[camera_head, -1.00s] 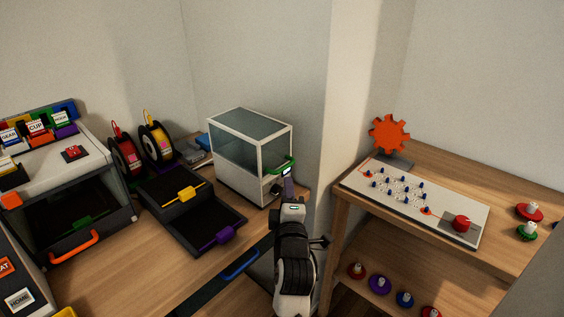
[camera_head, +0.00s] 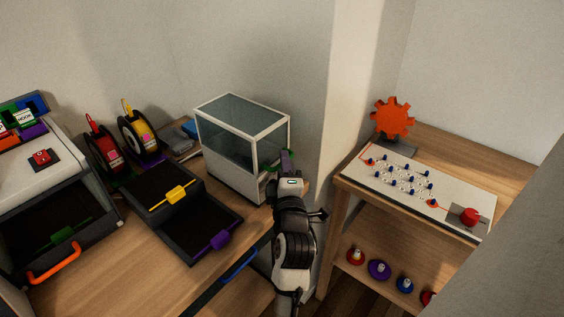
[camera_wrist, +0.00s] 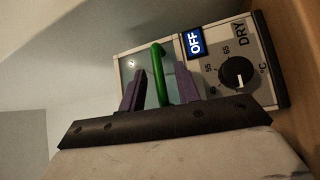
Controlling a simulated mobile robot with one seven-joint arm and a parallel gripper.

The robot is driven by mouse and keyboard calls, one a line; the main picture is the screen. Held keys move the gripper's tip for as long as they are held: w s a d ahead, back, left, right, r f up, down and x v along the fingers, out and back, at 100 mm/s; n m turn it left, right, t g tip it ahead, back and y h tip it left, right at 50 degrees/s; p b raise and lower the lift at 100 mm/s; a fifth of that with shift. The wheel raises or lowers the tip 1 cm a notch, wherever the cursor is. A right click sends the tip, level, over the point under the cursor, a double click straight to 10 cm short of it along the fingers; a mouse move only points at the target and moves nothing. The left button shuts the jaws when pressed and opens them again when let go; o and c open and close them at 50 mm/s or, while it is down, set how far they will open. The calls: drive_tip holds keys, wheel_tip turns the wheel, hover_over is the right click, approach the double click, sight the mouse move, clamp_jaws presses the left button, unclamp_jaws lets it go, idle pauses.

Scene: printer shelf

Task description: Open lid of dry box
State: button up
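The dry box (camera_head: 228,165) is a white-framed box with clear panes, standing at the right end of the wooden desk. Its lid (camera_head: 243,112) is shut on top. A green handle (camera_head: 271,168) sits on its right-hand face, partly hidden by my gripper (camera_head: 287,160) in the head view. In the wrist view, the green handle (camera_wrist: 160,75) stands between the two purple fingers of my gripper (camera_wrist: 160,82). The fingers are apart, with a gap on each side of the handle. The face beside it carries an OFF label (camera_wrist: 195,42) and a black dial (camera_wrist: 236,73).
A dark two-part tray (camera_head: 170,205) with yellow and purple handles lies left of the box, near two filament spools (camera_head: 138,135). A wall corner (camera_head: 345,90) stands just right of my arm. A wooden shelf (camera_head: 465,160) with a control board (camera_head: 400,185) is further right.

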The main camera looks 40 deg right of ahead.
drive_tip(key=shift+c, duration=0.3)
clamp_jaws()
drive_tip(key=shift+r, duration=0.1)
